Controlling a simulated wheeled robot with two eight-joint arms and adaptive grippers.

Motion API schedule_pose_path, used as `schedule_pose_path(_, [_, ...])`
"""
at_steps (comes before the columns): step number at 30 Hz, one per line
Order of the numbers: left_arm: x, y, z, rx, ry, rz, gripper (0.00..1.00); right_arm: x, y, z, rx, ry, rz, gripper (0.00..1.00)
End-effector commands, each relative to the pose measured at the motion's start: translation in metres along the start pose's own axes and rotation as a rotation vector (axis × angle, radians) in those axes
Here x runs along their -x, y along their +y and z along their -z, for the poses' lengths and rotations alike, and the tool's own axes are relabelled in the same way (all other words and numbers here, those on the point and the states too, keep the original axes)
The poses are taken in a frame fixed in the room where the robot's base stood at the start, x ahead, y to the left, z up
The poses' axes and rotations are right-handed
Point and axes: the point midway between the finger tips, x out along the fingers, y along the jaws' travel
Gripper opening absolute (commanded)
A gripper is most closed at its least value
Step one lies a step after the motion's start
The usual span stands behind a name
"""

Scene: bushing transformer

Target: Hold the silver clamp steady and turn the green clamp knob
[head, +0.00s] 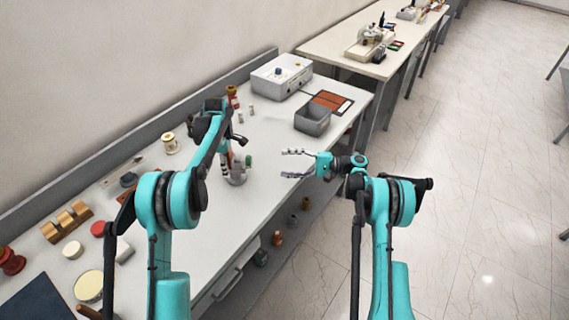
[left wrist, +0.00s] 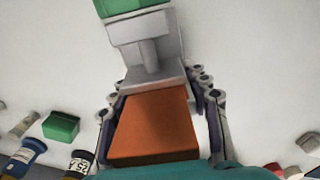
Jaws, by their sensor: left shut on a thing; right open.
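The silver clamp (head: 238,178) stands on the white table near its front edge, and its silver body also shows in the left wrist view (left wrist: 152,62). The green clamp knob (head: 248,160) is on its right side; a green part (left wrist: 120,6) shows at the top of the left wrist view. My left gripper (head: 231,165) is shut on the silver clamp, its fingers on both sides. An orange-brown block (left wrist: 153,128) lies between these fingers in the wrist view.
A grey bin (head: 313,120) and a white box (head: 281,76) stand farther back on the table. Spools, a wooden block (head: 66,222) and round lids (head: 88,287) crowd the left part. Several small items lie on a shelf below the front edge.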

Motion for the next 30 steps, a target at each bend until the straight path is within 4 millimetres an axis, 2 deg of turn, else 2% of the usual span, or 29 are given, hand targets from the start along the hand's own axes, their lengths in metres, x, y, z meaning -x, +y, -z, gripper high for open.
schedule_pose_path(5, [0.000, 0.000, 0.000, 0.000, 0.000, -0.001, 0.00, 0.000, 0.000, 0.000, 0.000, 0.000, 0.000, 0.61])
schedule_pose_path(6, [0.000, 0.000, 0.000, 0.000, 0.000, -0.001, 0.55, 0.000, 0.000, 0.000, 0.000, 0.000, 0.000, 0.61])
schedule_pose_path(8, [0.000, 0.000, 0.000, 0.000, 0.000, -0.001, 0.71, 0.000, 0.000, 0.000, 0.000, 0.000, 0.000, 0.61])
schedule_pose_path(20, [0.006, 0.000, 0.000, 0.000, 0.000, 0.000, 0.71, -0.001, 0.000, 0.000, 0.000, 0.000, 0.000, 0.61])
schedule_pose_path(23, [0.019, 0.000, 0.000, 0.000, 0.000, 0.000, 0.71, -0.001, 0.000, 0.000, 0.000, 0.000, 0.000, 0.61])
schedule_pose_path(30, [0.072, 0.000, 0.000, 0.000, 0.000, 0.000, 0.71, -0.001, 0.000, 0.000, 0.000, 0.000, 0.000, 0.61])
